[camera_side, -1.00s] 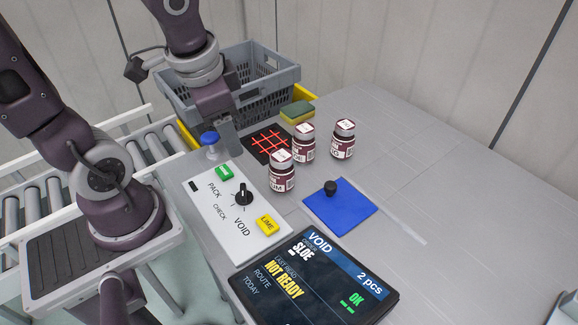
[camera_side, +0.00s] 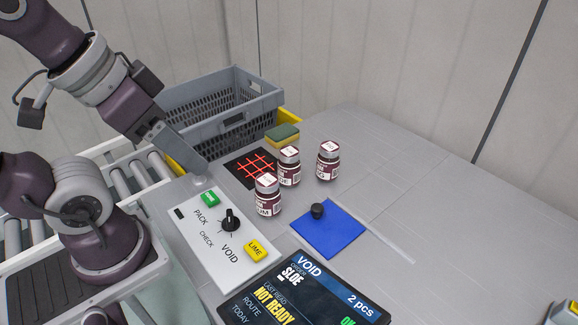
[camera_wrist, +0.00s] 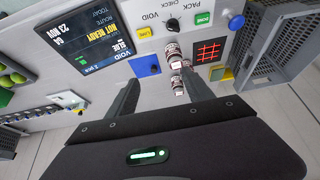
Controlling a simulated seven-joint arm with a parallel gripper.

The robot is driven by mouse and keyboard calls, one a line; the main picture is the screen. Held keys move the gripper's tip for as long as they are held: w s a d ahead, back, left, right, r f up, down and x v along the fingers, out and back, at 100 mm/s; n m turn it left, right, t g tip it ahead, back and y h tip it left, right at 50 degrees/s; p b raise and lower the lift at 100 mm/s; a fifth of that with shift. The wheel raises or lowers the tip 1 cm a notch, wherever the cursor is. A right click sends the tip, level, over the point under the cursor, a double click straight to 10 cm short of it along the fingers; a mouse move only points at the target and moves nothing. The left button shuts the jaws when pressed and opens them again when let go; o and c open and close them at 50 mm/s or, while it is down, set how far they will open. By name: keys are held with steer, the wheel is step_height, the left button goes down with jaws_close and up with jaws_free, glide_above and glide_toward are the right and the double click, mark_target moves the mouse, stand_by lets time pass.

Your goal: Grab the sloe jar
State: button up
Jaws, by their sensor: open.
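Three dark jars with white lids stand upright in a loose group on the grey table. The middle jar (camera_side: 289,170) has a label that seems to end in "OE", so I take it for the sloe jar. The front jar (camera_side: 267,200) reads "UM"; the right jar (camera_side: 327,164) seems to end in "IG". The wrist view shows the jars in a line, the middle one (camera_wrist: 177,65) partly overlapped. My gripper (camera_side: 203,177) is left of the jars, apart from them. In the wrist view my gripper (camera_wrist: 162,76) has its fingers spread, with nothing held.
A button panel (camera_side: 215,241) and a screen (camera_side: 300,296) reading SLOE lie in front. A blue pad (camera_side: 330,237) with a black knob is right of the front jar. A red-grid mat (camera_side: 236,169), sponge (camera_side: 282,133) and grey crate (camera_side: 230,95) are behind.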

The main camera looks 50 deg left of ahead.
steer(key=o, duration=0.4)
steer(key=m+g, duration=0.6)
steer(key=m, duration=1)
glide_above(289, 164)
steer(key=w+a, duration=0.2)
steer(key=f, duration=1.6)
steer(key=shift+d+f, duration=0.2)
steer(key=shift+f, duration=0.1)
steer(key=f, duration=0.7)
steer(key=shift+s+f, duration=0.25)
